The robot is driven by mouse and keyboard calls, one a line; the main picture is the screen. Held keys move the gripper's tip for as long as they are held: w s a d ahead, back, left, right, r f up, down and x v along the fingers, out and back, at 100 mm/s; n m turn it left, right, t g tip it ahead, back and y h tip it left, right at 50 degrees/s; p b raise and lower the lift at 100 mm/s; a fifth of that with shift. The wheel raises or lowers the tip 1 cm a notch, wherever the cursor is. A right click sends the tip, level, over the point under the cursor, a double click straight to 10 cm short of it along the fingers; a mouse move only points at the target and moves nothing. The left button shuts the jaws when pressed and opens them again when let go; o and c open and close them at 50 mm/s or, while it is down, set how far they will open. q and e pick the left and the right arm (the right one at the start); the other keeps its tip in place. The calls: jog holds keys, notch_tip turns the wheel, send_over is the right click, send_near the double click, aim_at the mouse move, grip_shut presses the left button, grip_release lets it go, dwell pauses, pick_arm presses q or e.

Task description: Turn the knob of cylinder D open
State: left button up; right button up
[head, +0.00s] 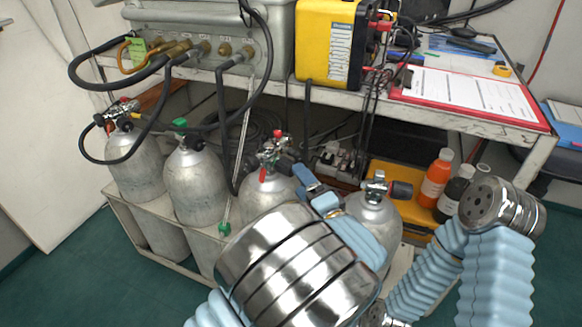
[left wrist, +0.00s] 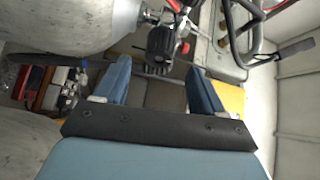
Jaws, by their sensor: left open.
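Several silver cylinders stand in a row in a low rack; I cannot read letters on them, so I cannot tell which is D. The rightmost cylinder (head: 374,212) has a bare metal valve with a black knob (head: 401,190) on its right. The cylinder to its left (head: 262,187) carries a valve with red parts and hoses. My left gripper (head: 313,184) is open beside that valve, its blue fingers pointing towards it. In the left wrist view, a black ribbed knob (left wrist: 163,48) lies ahead of the open fingers (left wrist: 158,82), apart from them. My right gripper is out of view.
A bench (head: 345,98) overhangs the cylinders, with a yellow case (head: 327,45) and a clipboard (head: 470,97) on it. Black hoses loop over the left cylinders. An orange bottle (head: 435,180) and a dark bottle (head: 455,195) stand right of the rack.

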aim_at(286, 167)
pick_arm(q)
jog(key=x, duration=0.6)
jog(key=shift+w, duration=0.15)
jog(key=c, duration=1)
jog(key=shift+c, duration=0.2)
